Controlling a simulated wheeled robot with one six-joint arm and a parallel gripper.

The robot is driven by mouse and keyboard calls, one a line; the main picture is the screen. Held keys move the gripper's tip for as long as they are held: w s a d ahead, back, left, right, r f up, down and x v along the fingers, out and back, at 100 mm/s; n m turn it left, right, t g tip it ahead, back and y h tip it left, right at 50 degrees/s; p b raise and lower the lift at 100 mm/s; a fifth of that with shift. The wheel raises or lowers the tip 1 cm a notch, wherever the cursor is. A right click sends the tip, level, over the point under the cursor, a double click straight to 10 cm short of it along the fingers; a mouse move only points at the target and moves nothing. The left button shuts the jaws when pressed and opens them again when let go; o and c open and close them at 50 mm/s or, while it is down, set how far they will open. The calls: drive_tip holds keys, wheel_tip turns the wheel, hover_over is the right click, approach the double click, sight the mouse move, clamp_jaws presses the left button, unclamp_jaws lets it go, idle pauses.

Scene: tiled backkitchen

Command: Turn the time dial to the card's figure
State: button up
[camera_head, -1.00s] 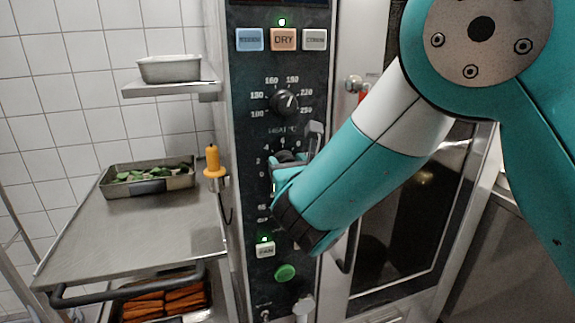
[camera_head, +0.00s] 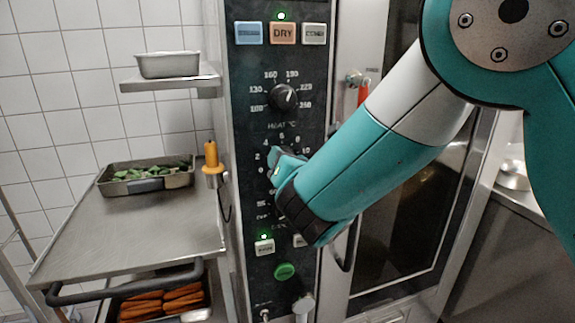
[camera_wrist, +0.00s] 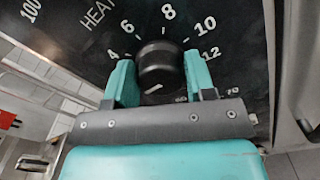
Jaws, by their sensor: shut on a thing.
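The time dial (camera_wrist: 160,58) is a round black knob on the oven's dark control panel. The figures 4, 6, 8, 10 and 12 show around it in the wrist view. A short white mark shows low on the knob; I cannot tell which figure the dial is set to. My gripper (camera_wrist: 159,74) is shut on the dial, one teal finger on each side. In the head view my gripper (camera_head: 287,161) covers the dial, with 2, 4, 6, 8 and 10 visible around it. I see no card that I can make out.
The heat dial (camera_head: 283,97) sits just above, under the blue, orange DRY and white buttons. A green button (camera_head: 284,271) is below. A probe with an orange handle (camera_head: 211,158) hangs at the panel's left. A steel trolley (camera_head: 150,235) stands left; the oven door is right.

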drive_tip(key=m+b, duration=0.2)
drive_tip(key=m, duration=0.2)
drive_tip(key=shift+w+d+m, duration=0.1)
drive_tip(key=shift+m, duration=0.3)
drive_tip(key=m+b, duration=0.3)
drive_tip(key=m, duration=0.1)
drive_tip(key=shift+f+b, duration=0.15)
drive_tip(key=shift+b, duration=0.15)
drive_tip(key=m+b, duration=0.4)
drive_tip(key=m, duration=0.1)
drive_tip(key=shift+d+f, duration=0.1)
drive_tip(key=m+b, duration=0.4)
drive_tip(key=shift+f+m+b, duration=0.1)
drive_tip(key=shift+m+b, duration=0.2)
drive_tip(key=shift+b, duration=0.1)
drive_tip(key=m+b, duration=0.4)
drive_tip(key=b, duration=0.1)
drive_tip(key=shift+f+m, duration=0.1)
drive_tip(key=shift+m, duration=0.2)
drive_tip(key=m+b, duration=0.8)
drive_tip(key=m, duration=0.1)
drive_tip(key=shift+a, duration=0.25)
drive_tip(key=shift+r+m+b, duration=0.2)
drive_tip(key=shift+m+b, duration=0.75)
drive_tip(key=shift+m, duration=0.35)
